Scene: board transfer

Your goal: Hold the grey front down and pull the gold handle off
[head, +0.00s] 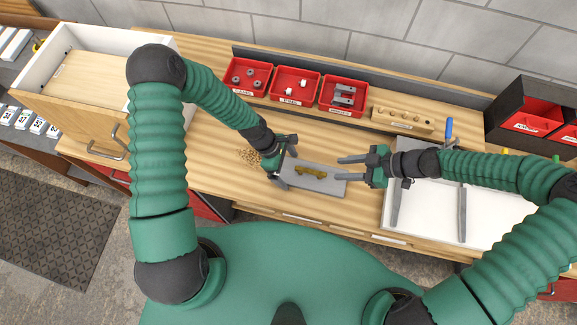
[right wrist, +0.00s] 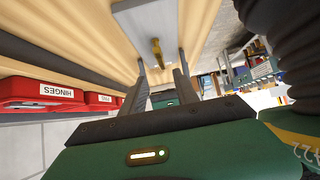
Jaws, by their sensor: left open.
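The grey front (head: 329,186) is a flat plate lying on the wooden bench, and it also shows in the right wrist view (right wrist: 130,17). The gold handle (head: 311,172) sits on top of it, near its middle; the right wrist view shows it end-on (right wrist: 156,50). My left gripper (head: 282,167) is open at the left end of the grey front; whether it touches the plate I cannot tell. My right gripper (head: 345,169) is open at the right end, its fingers pointing at the handle.
Red bins (head: 296,84) of parts stand along the back, beside a wooden block with holes (head: 402,119). A white tray (head: 425,217) lies right under my right arm. An open drawer box (head: 92,40) is at the left. Small brown bits (head: 250,156) lie left of my left gripper.

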